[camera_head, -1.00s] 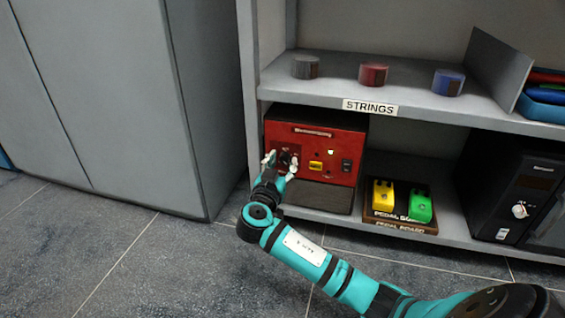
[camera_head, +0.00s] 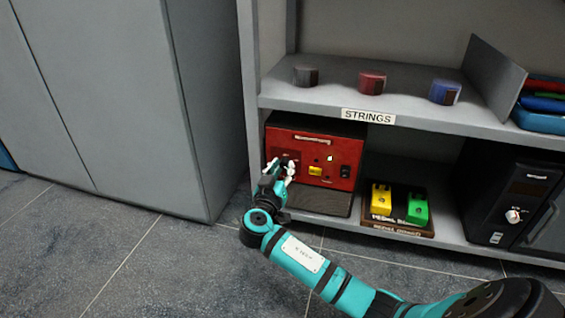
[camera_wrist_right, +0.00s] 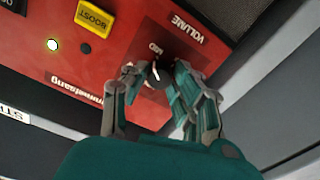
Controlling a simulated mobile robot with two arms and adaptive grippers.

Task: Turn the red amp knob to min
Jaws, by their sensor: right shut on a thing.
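The red amp (camera_head: 345,143) stands on the lower shelf at its left end. My right gripper (camera_head: 282,168) is at the left part of its front panel. In the right wrist view the red panel (camera_wrist_right: 60,75) appears upside down, with a VOLUME label beside the dark knob (camera_wrist_right: 157,73). My right gripper (camera_wrist_right: 157,70) is shut around this knob, one finger on each side. A white pointer mark shows on the knob; the fingers hide part of the scale. My left gripper is not in view.
A yellow BOOST button (camera_wrist_right: 94,17) and a lit lamp (camera_wrist_right: 53,45) sit beside the knob. The pedal board (camera_head: 398,225) with yellow and green pedals is to the amp's right. A black amp (camera_head: 512,195) stands further right. The upper shelf (camera_head: 330,97) overhangs the red amp.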

